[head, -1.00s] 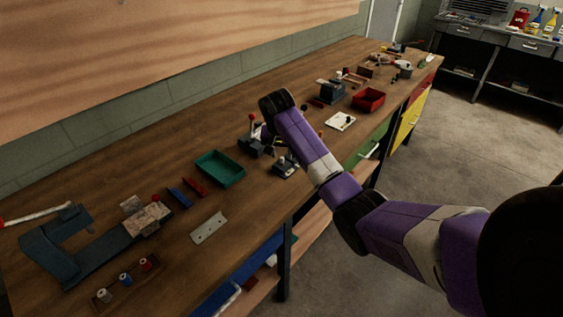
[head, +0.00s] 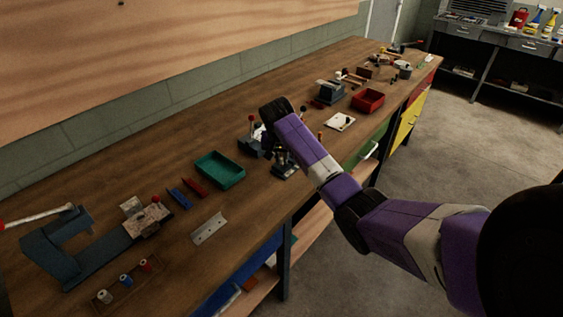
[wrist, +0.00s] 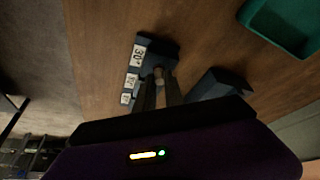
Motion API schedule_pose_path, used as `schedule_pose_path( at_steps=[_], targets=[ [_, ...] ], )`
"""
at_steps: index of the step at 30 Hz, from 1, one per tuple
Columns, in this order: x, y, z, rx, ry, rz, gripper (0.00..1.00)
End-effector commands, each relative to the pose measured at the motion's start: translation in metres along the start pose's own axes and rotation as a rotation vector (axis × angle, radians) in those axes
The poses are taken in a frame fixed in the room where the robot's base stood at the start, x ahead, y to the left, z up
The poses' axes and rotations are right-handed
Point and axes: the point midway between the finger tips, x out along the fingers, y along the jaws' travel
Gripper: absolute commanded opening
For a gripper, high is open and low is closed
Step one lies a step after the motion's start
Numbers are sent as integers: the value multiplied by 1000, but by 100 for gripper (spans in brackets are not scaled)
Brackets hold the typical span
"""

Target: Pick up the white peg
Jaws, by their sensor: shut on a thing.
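My gripper (wrist: 160,88) points down over the workbench in the wrist view, its two fingers close together. It is shut on a small pale peg (wrist: 158,72) whose end shows between the fingertips. The peg sits at a dark blue block (wrist: 158,45) with white number labels; I cannot tell whether it is clear of the block. In the head view my arm covers most of the gripper (head: 284,156), and the peg is hidden. The dark block (head: 285,172) shows just below the gripper.
A teal tray (head: 220,170) lies left of the gripper and shows in the wrist view (wrist: 283,25). A second dark fixture (wrist: 218,82) stands close beside the gripper. A red bin (head: 368,101) and a white plate (head: 340,122) lie farther right along the workbench (head: 120,180).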

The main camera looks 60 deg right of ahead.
Motion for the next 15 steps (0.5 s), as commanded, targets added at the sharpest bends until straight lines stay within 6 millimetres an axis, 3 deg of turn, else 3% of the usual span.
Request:
schedule_pose_path(
  at_steps=[8,15],
  targets=[
    [-11,-1,-6,0,3,-2,0],
    [-50,-1,-22,0,5,-3,0]
  ],
)
